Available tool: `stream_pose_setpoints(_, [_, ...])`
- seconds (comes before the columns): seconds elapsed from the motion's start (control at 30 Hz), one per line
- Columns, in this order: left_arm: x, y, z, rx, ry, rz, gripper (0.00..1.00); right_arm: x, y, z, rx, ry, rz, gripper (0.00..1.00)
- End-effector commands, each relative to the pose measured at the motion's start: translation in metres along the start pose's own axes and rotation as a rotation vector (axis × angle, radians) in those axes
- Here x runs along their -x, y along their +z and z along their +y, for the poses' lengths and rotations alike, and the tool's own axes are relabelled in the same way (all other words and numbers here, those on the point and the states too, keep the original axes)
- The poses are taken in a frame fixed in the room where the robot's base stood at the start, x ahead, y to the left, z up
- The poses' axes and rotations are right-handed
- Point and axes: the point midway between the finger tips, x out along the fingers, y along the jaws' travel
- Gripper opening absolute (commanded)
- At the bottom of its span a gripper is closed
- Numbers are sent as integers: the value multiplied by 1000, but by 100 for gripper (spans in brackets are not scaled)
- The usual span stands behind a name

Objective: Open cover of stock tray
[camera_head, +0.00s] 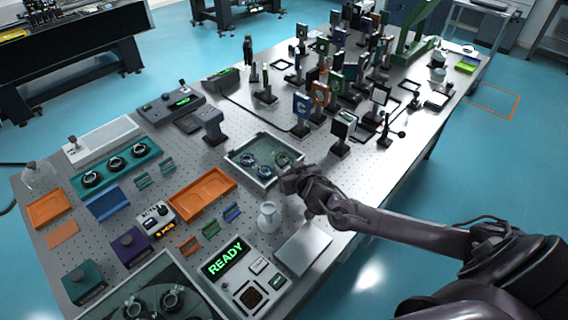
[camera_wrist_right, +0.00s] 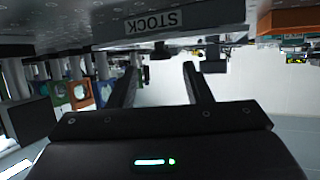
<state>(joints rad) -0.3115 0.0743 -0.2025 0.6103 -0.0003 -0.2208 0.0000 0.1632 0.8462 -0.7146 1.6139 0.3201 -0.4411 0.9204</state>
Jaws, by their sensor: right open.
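The stock tray (camera_head: 232,163) is a grey-rimmed box with a clear top, and round parts show inside it. It stands near the middle of the table in the head view. In the right wrist view a grey wall with an upside-down STOCK label (camera_wrist_right: 153,22) runs along the top. A small dark tab (camera_wrist_right: 160,50) shows below the label, in line with the gap between my fingers. My right gripper (camera_head: 286,182) is at the tray's near right corner. Its fingers also show apart and empty in the right wrist view (camera_wrist_right: 161,80). My left gripper is not in view.
A glass flask (camera_head: 268,217) and a pale flat plate (camera_head: 303,247) stand close to my right gripper. An orange tray (camera_head: 202,191) lies left of the stock tray. Crowded optics mounts (camera_head: 318,95) fill the table behind. A READY panel (camera_head: 226,257) is in front.

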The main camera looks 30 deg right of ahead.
Motion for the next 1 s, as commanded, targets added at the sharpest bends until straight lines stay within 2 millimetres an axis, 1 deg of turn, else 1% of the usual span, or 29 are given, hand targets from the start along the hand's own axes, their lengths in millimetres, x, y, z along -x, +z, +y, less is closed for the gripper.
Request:
stream_pose_setpoints(0.03, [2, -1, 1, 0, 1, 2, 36, -7, -2, 0, -1, 0, 1, 45])
stream_pose_setpoints(0.1, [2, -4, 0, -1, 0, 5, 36, -15, -1, 0, -1, 0, 1, 45])
stream_pose_setpoints(0.2, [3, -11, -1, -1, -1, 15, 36, -22, -1, 0, 0, 0, 1, 45])
stream_pose_setpoints(0.37, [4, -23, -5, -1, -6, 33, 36, -27, 0, 0, 1, -1, 1, 45])
stream_pose_setpoints(0.57, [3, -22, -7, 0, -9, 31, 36, -27, 0, 0, 1, -1, 0, 45])
stream_pose_setpoints(0.9, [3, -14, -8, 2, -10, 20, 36, -26, 0, 0, 0, -1, 0, 0])
stream_pose_setpoints(1.0, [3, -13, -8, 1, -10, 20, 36, -26, 0, 0, 0, -1, 0, 0])
